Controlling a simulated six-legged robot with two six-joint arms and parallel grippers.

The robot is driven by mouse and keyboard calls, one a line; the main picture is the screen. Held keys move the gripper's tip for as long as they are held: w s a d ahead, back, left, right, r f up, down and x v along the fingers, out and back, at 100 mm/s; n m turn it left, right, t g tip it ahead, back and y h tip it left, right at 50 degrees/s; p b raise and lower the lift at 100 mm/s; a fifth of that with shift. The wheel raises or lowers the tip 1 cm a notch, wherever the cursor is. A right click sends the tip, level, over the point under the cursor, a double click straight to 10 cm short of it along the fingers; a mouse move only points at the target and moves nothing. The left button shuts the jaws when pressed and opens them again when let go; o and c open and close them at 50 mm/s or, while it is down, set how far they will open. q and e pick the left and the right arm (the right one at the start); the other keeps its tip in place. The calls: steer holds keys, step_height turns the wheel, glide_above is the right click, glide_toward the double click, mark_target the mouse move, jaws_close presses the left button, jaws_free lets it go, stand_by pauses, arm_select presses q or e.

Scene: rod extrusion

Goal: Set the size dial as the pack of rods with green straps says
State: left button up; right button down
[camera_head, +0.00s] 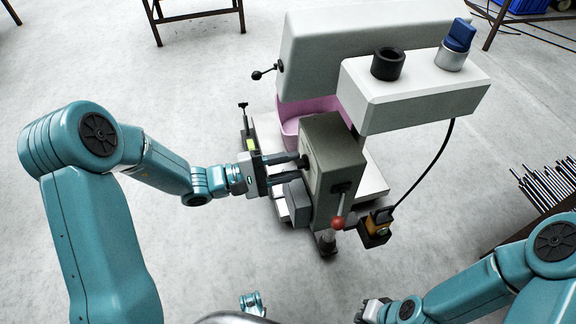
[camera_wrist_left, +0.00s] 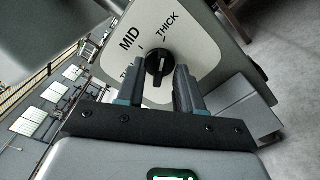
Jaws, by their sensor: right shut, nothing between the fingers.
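The size dial is a black knob (camera_wrist_left: 158,66) on a pale plate (camera_wrist_left: 205,50) lettered THICK, MID and a partly hidden third word. I cannot clearly tell which mark the knob points to. My left gripper (camera_wrist_left: 158,88) is open, with one finger on each side of the knob; contact is not clear. In the head view my left gripper (camera_head: 287,167) reaches the left side of the machine's grey box (camera_head: 333,160), and the dial face is hidden. My right gripper (camera_head: 364,312) is shut and empty at the bottom edge. I see no green-strapped pack.
The machine has a pale upper housing (camera_head: 370,45), a red-knobbed lever (camera_head: 338,222) and a small box with a button (camera_head: 376,228). Loose rods (camera_head: 545,186) lie at the right. A pink bin (camera_head: 310,115) stands behind the grey box. The floor at left is clear.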

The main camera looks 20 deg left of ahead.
arm_select(q)
jaws_close()
stand_by(0.3)
steer(key=n+p, duration=0.2)
steer(key=n, duration=0.1)
steer(key=shift+r, duration=0.15)
steer(key=n+p, duration=0.2)
steer(key=n, duration=0.1)
steer(key=shift+n+p, duration=0.3)
steer(key=shift+p, duration=0.05)
steer(key=n+p, duration=0.2)
steer(key=n, duration=0.1)
steer(key=shift+n+p, duration=0.3)
steer(key=shift+n, duration=0.1)
steer(key=shift+f+n+p, duration=0.2)
steer(key=shift+n+p, duration=0.25)
steer(key=shift+n, duration=0.25)
